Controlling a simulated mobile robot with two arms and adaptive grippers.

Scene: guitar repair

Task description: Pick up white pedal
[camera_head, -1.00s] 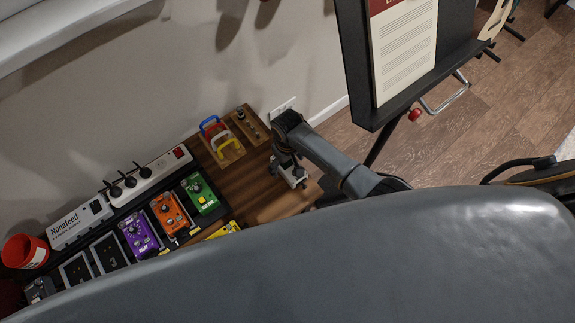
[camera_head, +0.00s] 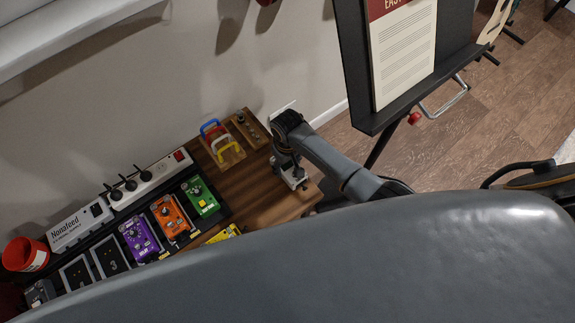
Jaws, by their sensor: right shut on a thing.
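The white pedal (camera_head: 294,177) is at the right end of the wooden table (camera_head: 247,189), partly hidden by my right gripper (camera_head: 284,164). My right gripper points down over it and is shut on it. I cannot tell whether the pedal touches the table top. My left gripper is not in view.
Green (camera_head: 201,196), orange (camera_head: 171,218), purple (camera_head: 140,238) and yellow (camera_head: 226,234) pedals lie to the left. A black stand (camera_head: 357,90) holds a sheet at the right. Bare wood lies left of my gripper.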

